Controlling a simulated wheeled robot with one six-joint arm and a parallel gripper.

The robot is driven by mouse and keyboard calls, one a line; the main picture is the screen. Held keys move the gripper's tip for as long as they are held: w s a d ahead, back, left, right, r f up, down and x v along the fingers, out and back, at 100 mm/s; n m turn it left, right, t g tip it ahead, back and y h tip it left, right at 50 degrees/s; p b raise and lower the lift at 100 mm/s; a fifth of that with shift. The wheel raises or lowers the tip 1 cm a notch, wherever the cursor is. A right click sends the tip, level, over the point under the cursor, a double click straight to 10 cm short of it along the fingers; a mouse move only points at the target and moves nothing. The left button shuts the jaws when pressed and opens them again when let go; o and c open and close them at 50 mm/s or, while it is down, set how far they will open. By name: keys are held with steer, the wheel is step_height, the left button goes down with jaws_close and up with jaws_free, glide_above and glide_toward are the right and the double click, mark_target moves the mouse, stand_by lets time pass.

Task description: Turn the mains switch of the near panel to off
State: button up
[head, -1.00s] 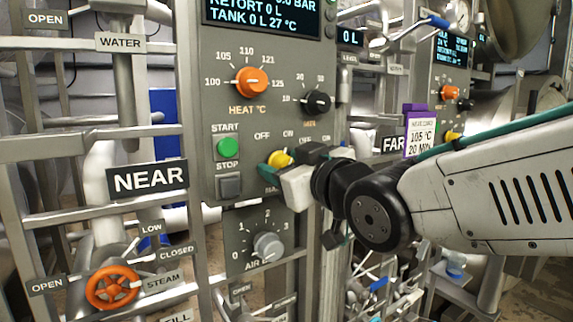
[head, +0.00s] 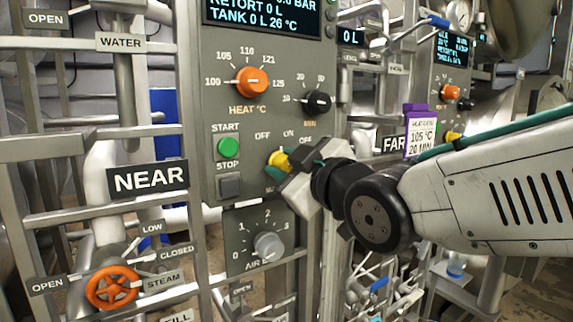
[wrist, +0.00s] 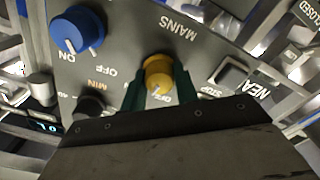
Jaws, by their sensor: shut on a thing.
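The yellow mains switch (head: 279,160) is on the grey near panel (head: 210,115), below OFF and ON labels. My gripper (head: 280,167) is shut on it, its body tilted down to the right. In the wrist view, upside down, the yellow knob (wrist: 158,70) sits between the green fingers of my gripper (wrist: 160,82), with the word MAINS beyond it. Its white pointer mark faces the lower edge, close to a partly hidden label that looks like OFF. The exact angle is hard to tell.
The orange heat knob (head: 252,82), black minutes knob (head: 317,102), green start button (head: 228,147) and grey air knob (head: 267,245) surround the switch. Rails and pipes stand at left.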

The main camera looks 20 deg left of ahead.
steer(key=n, duration=0.3)
steer(key=shift+n, duration=0.4)
steer(key=shift+f+n, duration=0.1)
steer(key=shift+n, duration=1.8)
steer(key=o, duration=1)
steer(key=v, duration=0.8)
